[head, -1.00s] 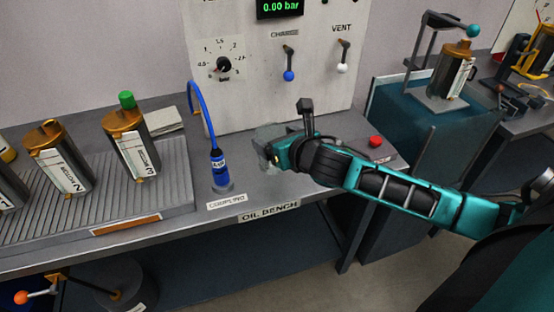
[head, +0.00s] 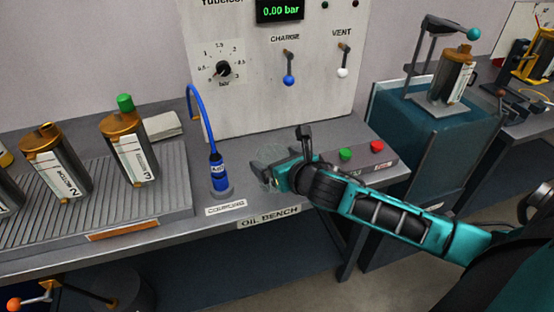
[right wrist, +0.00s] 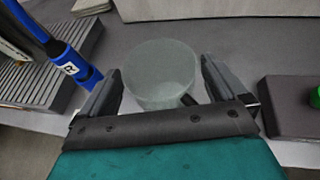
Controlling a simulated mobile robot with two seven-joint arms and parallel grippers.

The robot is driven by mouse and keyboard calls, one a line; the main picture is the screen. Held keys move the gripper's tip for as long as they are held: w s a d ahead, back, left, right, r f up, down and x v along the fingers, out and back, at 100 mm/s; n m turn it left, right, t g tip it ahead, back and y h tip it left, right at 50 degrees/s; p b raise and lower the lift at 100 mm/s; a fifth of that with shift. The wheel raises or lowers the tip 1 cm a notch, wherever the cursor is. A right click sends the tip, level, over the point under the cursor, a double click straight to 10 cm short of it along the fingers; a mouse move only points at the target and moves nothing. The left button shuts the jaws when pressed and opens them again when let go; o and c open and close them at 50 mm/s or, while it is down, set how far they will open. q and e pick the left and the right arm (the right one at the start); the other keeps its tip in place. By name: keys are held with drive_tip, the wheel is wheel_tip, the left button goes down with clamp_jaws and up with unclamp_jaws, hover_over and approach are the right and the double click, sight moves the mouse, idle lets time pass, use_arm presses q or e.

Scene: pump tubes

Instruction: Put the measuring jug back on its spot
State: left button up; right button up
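The measuring jug is a clear, round, faint vessel. In the right wrist view the jug (right wrist: 158,72) stands between and just beyond my right fingers, with a small dark piece, perhaps its handle, low on its right side. In the head view it is hard to make out near the fingertips. My right gripper (head: 264,172) is over the oil bench, right of the blue coupling. In the wrist view its fingers (right wrist: 162,85) are spread, with a slight gap on the jug's right; contact on the left is unclear. My left gripper is not in view. No marked jug spot is discernible.
The blue coupling (head: 218,174) with its hose stands close left of the gripper. Green (head: 345,154) and red (head: 377,146) buttons sit to the right. A ribbed tray (head: 90,215) holds several canisters at left. The panel (head: 262,95) rises behind.

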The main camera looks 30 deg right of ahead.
drive_tip(key=shift+r, duration=0.1)
drive_tip(key=shift+s+r, duration=0.1)
drive_tip(key=shift+r, duration=0.05)
drive_tip(key=p+v, duration=0.2)
drive_tip(key=v, duration=1)
drive_tip(key=s+a+f+m+g, duration=0.1)
drive_tip(key=s+a+f+m, duration=0.1)
drive_tip(key=f+m, duration=0.4)
drive_tip(key=s+a+f+m+y, duration=0.1)
drive_tip(key=s+a+f+m, duration=0.2)
drive_tip(key=m, duration=1.3)
drive_tip(key=s+a+f+m+g+y, duration=0.1)
drive_tip(key=s+a+f+m, duration=0.1)
drive_tip(key=a+f+m, duration=0.4)
wheel_tip(320, 180, down, 3)
drive_tip(key=m, duration=0.5)
drive_tip(key=shift+s+g, duration=0.25)
drive_tip(key=shift+g, duration=0.05)
drive_tip(key=shift+r, duration=0.1)
